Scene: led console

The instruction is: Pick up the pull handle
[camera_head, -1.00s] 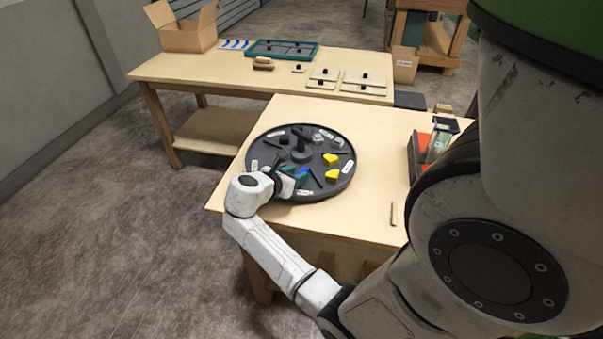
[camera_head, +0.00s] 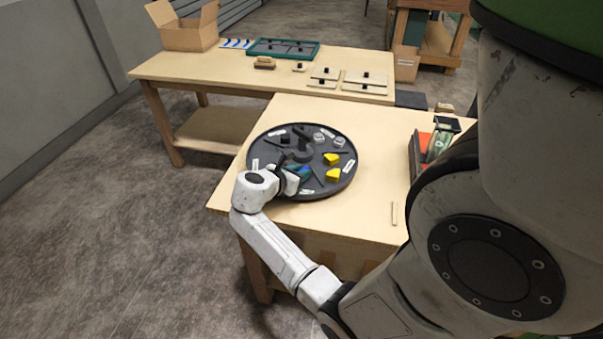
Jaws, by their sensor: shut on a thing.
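A round black sorting tray (camera_head: 345,186) with divided sections stands on the near table. Yellow pieces (camera_head: 332,159) and grey pieces (camera_head: 339,142) lie in other sections.
The far table (camera_head: 190,70) holds a cardboard box (camera_head: 185,28), a green-framed panel (camera_head: 285,48) and small boards.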

